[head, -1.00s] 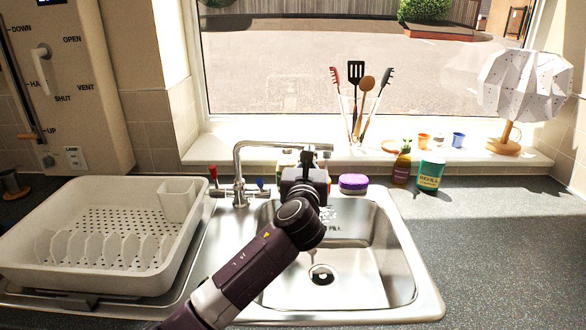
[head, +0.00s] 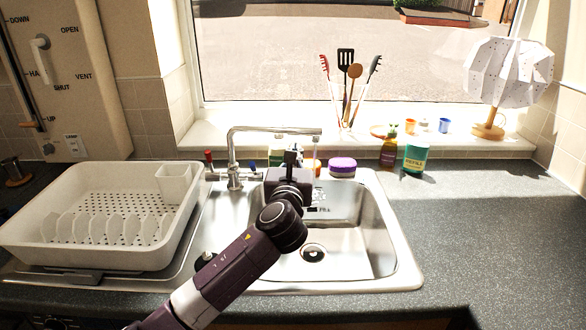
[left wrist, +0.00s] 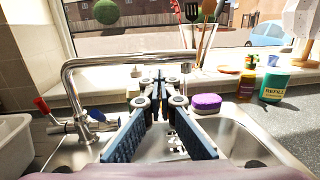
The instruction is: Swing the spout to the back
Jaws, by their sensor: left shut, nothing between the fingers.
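The tap's spout (head: 272,130) is a chrome tube that rises from the tap body (head: 235,181) at the sink's back left. It bends over and runs to the right along the back of the basin, its end (head: 318,134) turned down. In the left wrist view the spout (left wrist: 125,60) crosses beyond my fingers, its tip to their right. My left gripper (head: 293,152) is shut and empty, just below the spout and left of its end. In the left wrist view its fingertips (left wrist: 159,82) meet; whether they touch the spout I cannot tell. My right gripper is out of view.
The sink basin (head: 348,235) is empty. A white dish rack (head: 108,262) stands left. A purple-topped sponge (head: 342,166), an amber bottle (head: 388,153) and a green refill container (head: 414,158) stand behind the sink. A utensil jar (head: 346,118) is on the sill. The right worktop is clear.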

